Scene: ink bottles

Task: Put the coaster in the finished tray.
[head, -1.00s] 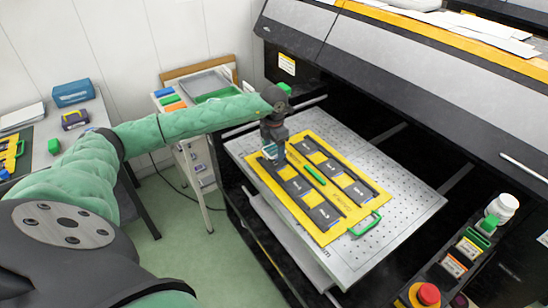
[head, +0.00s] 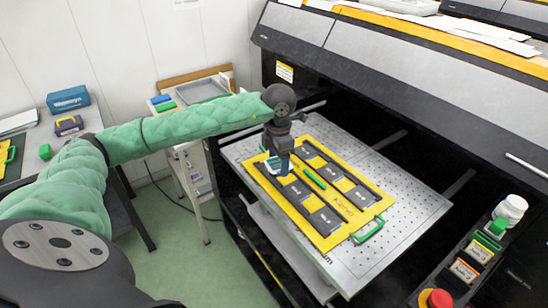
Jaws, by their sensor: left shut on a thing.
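Several other dark coasters lie in the jig in two rows. A grey, shallow tray (head: 206,89) stands on the side cart behind my left arm; I see no label on it. My right gripper is out of view.
The jig lies on the perforated printer bed (head: 400,222), under the printer's dark hood (head: 390,75). A green handle (head: 368,231) is at the jig's right end. A red button (head: 438,299) and a white bottle (head: 511,209) are at right. A side table (head: 70,130) is at left.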

